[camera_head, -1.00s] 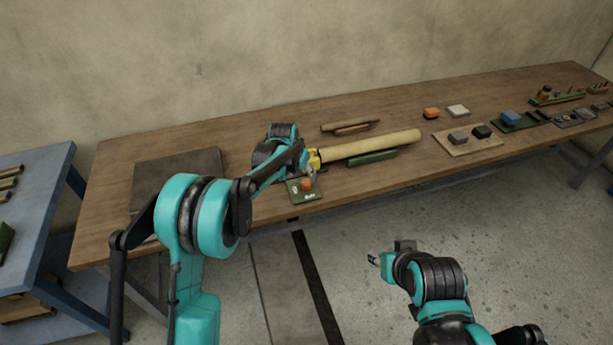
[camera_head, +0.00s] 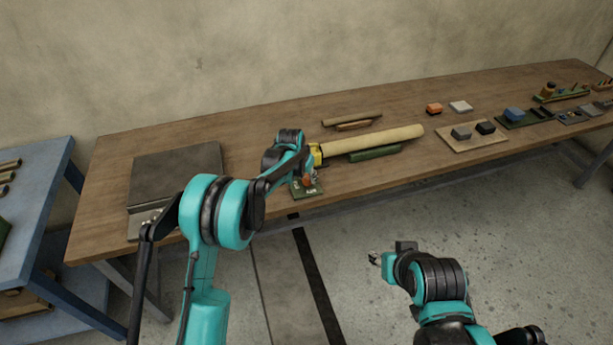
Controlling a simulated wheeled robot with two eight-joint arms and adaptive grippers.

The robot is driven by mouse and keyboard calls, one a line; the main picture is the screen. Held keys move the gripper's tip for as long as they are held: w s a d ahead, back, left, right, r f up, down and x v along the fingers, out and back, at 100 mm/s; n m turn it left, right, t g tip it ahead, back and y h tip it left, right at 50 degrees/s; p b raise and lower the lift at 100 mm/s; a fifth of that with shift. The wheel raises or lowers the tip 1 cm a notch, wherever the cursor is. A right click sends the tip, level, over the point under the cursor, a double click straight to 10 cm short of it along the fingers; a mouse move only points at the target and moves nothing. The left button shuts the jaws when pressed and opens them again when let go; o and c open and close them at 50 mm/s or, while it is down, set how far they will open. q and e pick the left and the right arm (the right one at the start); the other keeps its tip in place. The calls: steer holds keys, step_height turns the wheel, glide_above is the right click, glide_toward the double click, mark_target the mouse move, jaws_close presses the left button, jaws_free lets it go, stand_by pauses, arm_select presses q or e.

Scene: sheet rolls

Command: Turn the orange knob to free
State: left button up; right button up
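The orange knob (camera_head: 307,181) sits on a small green plate (camera_head: 316,191) with white lettering near the table's front edge. The lettering is too small to read. My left gripper (camera_head: 308,176) is right at the knob, reaching down from above. Its fingers cover part of the knob, and I cannot tell whether they touch or grip it. A long pale roll (camera_head: 375,139) lies just behind and to the right, its left end at a yellow part (camera_head: 316,154). My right gripper (camera_head: 375,258) is away from the table, over the floor; its fingers are small and look apart.
A green bar (camera_head: 375,153) lies in front of the roll, thin brown rolls (camera_head: 352,120) behind it. A dark flat plate (camera_head: 175,172) is on the table's left. Blocks on a wooden board (camera_head: 472,143) stand to the right. A blue table (camera_head: 28,215) is at far left.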

arm_select(q)
steer(key=shift+n, duration=0.3)
steer(key=n, duration=0.1)
steer(key=n+y, duration=0.1)
steer(key=n, duration=0.1)
steer(key=shift+d+n+y+p, duration=0.2)
steer(key=shift+n+y+p, duration=0.1)
steer(key=shift+p, duration=0.1)
steer(key=n+y, duration=0.1)
steer(key=n, duration=0.3)
steer(key=shift+d+n+y+p, duration=0.1)
steer(key=shift+n+y+p, duration=0.2)
steer(key=shift+y+p, duration=0.1)
steer(key=n+y, duration=0.1)
steer(key=n, duration=0.3)
steer(key=shift+d+p, duration=0.1)
steer(key=shift+p, duration=0.3)
steer(key=n+g+y+p, duration=0.1)
steer(key=n+g, duration=0.1)
steer(key=n, duration=0.3)
steer(key=shift+w, duration=0.1)
steer(key=shift+y, duration=0.3)
steer(key=o, duration=1.2)
steer(key=shift+c, duration=0.2)
